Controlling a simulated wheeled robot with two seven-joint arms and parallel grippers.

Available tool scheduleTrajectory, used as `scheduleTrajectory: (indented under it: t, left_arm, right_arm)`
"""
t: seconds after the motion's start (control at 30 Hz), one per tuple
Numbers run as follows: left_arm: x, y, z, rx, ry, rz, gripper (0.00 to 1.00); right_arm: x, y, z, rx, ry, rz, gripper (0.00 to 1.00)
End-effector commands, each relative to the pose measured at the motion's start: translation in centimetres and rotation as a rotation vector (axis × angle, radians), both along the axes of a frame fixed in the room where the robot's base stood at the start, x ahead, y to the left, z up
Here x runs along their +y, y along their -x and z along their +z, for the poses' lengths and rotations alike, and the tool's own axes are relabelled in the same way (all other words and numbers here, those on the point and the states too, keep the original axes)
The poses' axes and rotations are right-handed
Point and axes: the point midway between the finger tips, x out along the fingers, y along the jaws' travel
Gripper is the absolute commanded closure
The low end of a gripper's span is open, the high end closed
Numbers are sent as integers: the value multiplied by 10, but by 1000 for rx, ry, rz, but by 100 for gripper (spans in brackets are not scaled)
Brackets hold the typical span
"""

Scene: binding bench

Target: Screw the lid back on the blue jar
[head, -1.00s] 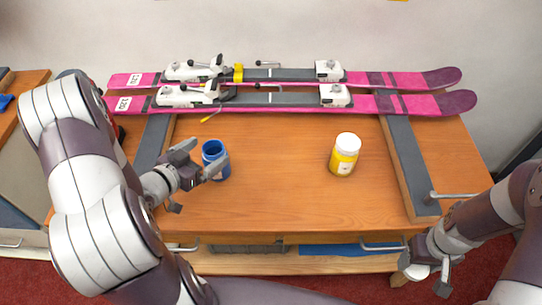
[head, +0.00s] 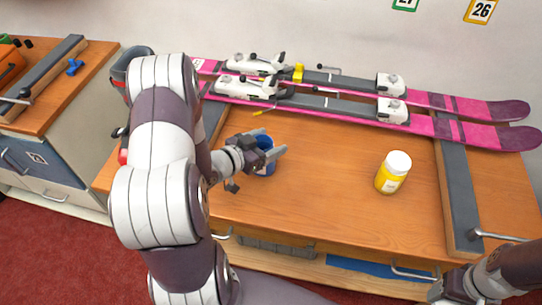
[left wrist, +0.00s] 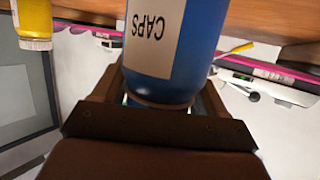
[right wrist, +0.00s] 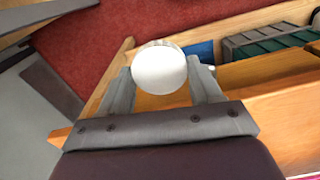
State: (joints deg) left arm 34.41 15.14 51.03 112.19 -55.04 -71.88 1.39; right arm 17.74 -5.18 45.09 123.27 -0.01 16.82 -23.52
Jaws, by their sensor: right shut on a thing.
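The blue jar (head: 266,168) stands upright on the bench, left of the middle, with no lid on it. In the left wrist view the jar (left wrist: 170,45) shows a white CAPS label. My left gripper (head: 270,144) is at the jar with its fingers spread to either side of it; I cannot tell whether they touch it. My right gripper (right wrist: 160,78) is shut on the round white lid (right wrist: 158,66), held off the bench near its front right side. In the head view this gripper is mostly cut off at the lower edge.
A yellow jar (head: 391,178) with a white lid stands right of the blue jar. Two pink skis (head: 440,122) with bindings lie along the back. A grey-topped rail (head: 459,200) crosses the bench at the right. The wood between the jars is clear.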

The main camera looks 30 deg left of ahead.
Motion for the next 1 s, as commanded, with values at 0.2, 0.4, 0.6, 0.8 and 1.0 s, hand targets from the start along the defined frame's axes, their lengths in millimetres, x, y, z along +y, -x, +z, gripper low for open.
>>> scheduleTrajectory:
  t: [0.2, 0.4, 0.6, 0.8, 1.0]
  left_arm:
    - [0, 0, 2, -1, -1, 0, 65]
    - [0, 0, 16, -2, -1, -1, 66]
    - [0, -1, 37, -3, -2, 0, 66]
    - [-17, 1, 51, -2, 0, -4, 66]
    - [-48, 4, 70, -2, -1, -6, 66]
  right_arm:
    - [0, 0, 0, 0, 0, 0, 68]
    - [0, 0, 3, 0, 0, 0, 68]
    - [0, 0, 6, 0, 0, 0, 68]
    - [0, 0, 7, 0, 0, 0, 68]
    - [0, 0, 9, 0, 0, 0, 68]
